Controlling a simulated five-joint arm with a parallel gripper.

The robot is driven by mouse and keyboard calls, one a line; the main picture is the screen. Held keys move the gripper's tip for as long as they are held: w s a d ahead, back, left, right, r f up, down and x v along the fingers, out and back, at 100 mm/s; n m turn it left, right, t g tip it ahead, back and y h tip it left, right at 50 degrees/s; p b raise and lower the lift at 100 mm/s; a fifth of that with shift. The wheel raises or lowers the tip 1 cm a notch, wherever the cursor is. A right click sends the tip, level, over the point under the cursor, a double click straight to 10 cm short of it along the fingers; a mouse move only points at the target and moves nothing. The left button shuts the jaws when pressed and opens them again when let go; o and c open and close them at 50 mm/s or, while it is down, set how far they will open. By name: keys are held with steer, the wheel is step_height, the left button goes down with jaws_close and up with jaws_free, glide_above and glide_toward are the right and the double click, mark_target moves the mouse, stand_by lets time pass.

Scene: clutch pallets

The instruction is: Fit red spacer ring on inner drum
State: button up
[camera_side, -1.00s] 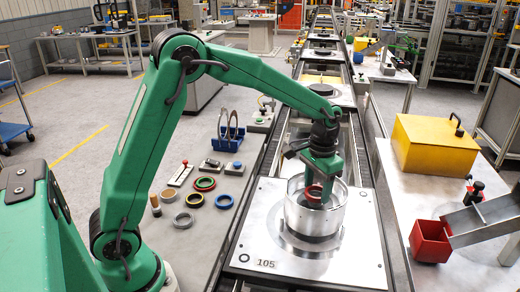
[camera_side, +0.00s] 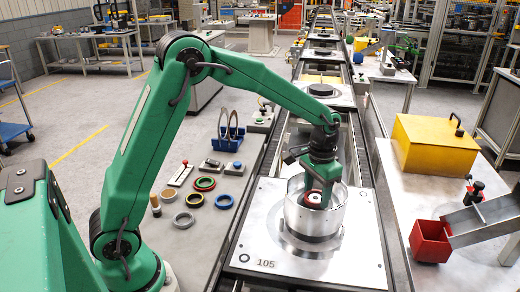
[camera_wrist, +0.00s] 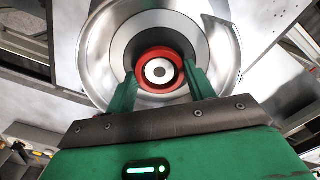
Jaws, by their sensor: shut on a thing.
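The red spacer ring (camera_side: 314,199) is in my gripper, inside the open silver drum housing (camera_side: 302,220). My gripper (camera_wrist: 162,78) has a finger on each side of the ring and is shut on it. In the wrist view the red ring (camera_wrist: 160,52) looks roughly concentric with the round inner drum (camera_wrist: 160,72), whose pale face and dark centre show through the ring. I cannot tell how far down the ring sits on it. In the side view my gripper (camera_side: 318,188) points down into the housing, and its front wall hides the lower part.
The housing stands on a metal pallet (camera_side: 267,240) marked 105 on the conveyor. A yellow box (camera_side: 430,145) and a red bin (camera_side: 430,242) stand on the right.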

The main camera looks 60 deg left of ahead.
steer(key=o, duration=0.9)
steer(key=shift+o, duration=0.2)
steer(key=shift+r, duration=0.15)
step_height(320, 180, up, 13)
steer(key=shift+s, duration=0.1)
stand_by(0.4)
